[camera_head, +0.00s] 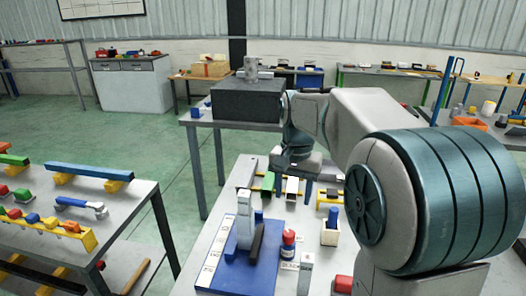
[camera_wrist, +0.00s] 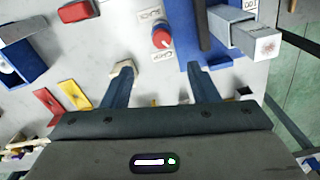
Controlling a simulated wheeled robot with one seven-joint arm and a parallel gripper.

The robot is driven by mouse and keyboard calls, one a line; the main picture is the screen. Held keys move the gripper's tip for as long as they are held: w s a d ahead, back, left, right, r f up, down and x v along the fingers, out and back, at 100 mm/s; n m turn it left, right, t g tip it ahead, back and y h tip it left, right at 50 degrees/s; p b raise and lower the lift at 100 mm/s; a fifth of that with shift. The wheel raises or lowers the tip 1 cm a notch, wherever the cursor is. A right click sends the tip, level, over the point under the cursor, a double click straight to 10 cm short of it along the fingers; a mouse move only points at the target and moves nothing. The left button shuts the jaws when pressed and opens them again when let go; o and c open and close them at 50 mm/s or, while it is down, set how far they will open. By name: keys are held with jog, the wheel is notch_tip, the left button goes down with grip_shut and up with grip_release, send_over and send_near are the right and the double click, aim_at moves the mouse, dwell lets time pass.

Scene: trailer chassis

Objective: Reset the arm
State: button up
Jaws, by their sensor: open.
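My arm enters the head view from the right and reaches across the near bench. My gripper (camera_head: 296,162) hangs above the bench's far part, partly hidden by my own wrist. In the wrist view my gripper (camera_wrist: 159,72) has its two fingers spread wide apart. Nothing is between the fingers except the bench top below. A red-capped container (camera_wrist: 162,38) stands just past the fingertips, next to a blue base (camera_wrist: 200,65).
A dark block (camera_head: 245,102) stands on a table behind. A parts bench (camera_head: 130,200) is at left; green floor lies between.

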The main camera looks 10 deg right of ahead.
jog(key=s+n, duration=0.1)
jog(key=s, duration=0.2)
jog(key=s+f+n+t, duration=0.1)
jog(key=s, duration=0.6)
jog(key=shift+s+d+f+n, duration=0.1)
jog(key=shift+s+f+n, duration=0.25)
jog(key=shift+s+n, duration=0.05)
jog(key=s+f+n+t, duration=0.1)
jog(key=s+f+n, duration=0.2)
jog(key=s, duration=0.6)
notch_tip(320, 180, down, 2)
jog(key=shift+f+t, duration=0.1)
jog(key=shift+t, duration=0.3)
